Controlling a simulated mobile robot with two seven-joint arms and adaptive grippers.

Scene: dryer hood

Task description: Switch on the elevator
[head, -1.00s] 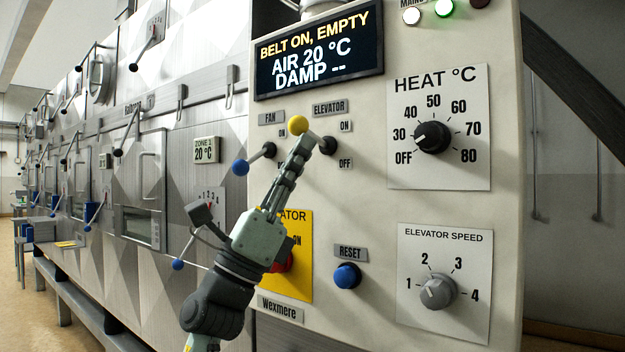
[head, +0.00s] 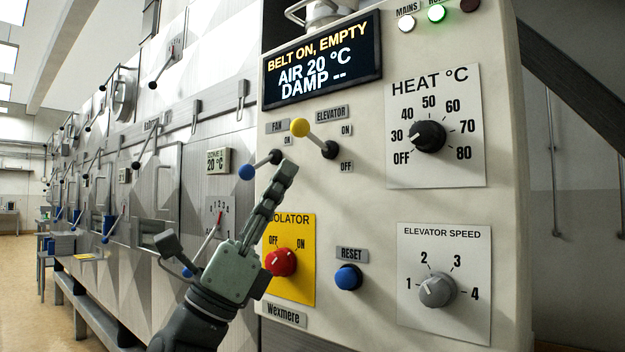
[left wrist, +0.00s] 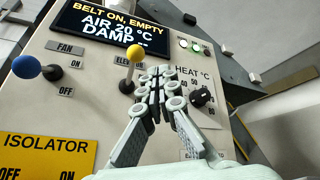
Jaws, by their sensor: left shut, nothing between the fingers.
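The elevator lever (head: 315,139) has a yellow ball and a black base. It is tilted up, its ball above its base, on the ON label's side rather than the OFF label's. It also shows in the left wrist view (left wrist: 136,52). My left gripper (head: 287,170) is shut and empty, below and left of the lever's base, with a gap between them in the head view. In the left wrist view its fingers (left wrist: 160,76) are together to the right of the lever. My right gripper is not in view.
The fan lever (head: 246,172) with a blue ball tilts down, close left of my gripper. The red isolator knob (head: 281,262), blue reset button (head: 347,277), heat knob (head: 428,136) and speed knob (head: 437,290) sit on the panel. The display (head: 322,60) reads BELT ON, EMPTY.

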